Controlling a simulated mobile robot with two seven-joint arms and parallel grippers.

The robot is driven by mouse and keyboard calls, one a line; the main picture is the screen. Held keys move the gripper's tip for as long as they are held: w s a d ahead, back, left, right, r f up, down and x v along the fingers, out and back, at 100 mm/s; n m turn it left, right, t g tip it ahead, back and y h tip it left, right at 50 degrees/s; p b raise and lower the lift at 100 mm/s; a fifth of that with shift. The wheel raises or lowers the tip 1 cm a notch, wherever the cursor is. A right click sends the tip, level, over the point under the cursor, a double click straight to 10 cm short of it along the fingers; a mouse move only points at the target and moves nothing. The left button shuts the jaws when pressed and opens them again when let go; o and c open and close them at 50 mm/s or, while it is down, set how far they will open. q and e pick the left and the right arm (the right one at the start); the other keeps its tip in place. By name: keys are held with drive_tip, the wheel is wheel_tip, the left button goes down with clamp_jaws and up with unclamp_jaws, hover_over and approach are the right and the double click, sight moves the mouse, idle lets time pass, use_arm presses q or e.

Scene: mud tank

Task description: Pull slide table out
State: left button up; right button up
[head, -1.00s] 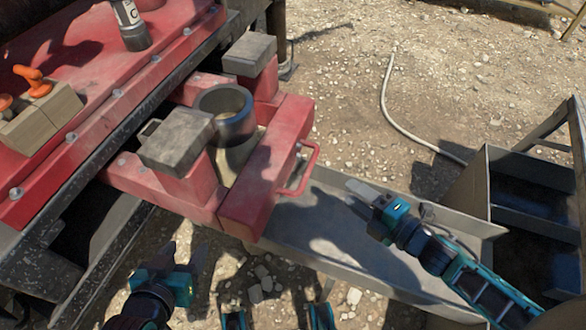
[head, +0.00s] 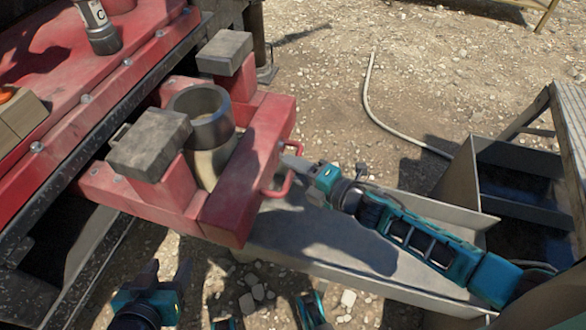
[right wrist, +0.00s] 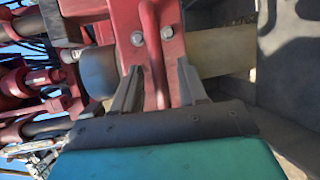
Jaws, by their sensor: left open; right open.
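The slide table (head: 250,170) is a red frame jutting out from the red-topped bench, with a red loop handle (head: 289,183) on its outer face. My right gripper (head: 302,178) is open at this handle, its fingers pointing left toward the red face. In the right wrist view, a red part with two bolts (right wrist: 150,35) lies ahead and reaches between the open fingers (right wrist: 160,88); whether they touch it, I cannot tell. My left gripper (head: 170,274) is open and empty at the lower left, below the slide table and apart from it.
A grey cylinder (head: 206,124) and two grey blocks (head: 150,143) sit on the slide table. A long grey metal trough (head: 330,245) lies below the handle and my right arm. Dark grey bins (head: 515,185) stand at the right. A hose (head: 380,115) lies on gravel.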

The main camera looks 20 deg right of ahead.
drive_tip(key=shift+w+a+f, duration=0.1)
drive_tip(key=shift+w+a, duration=0.2)
drive_tip(key=shift+w, duration=0.2)
clamp_jaws()
idle(0.3)
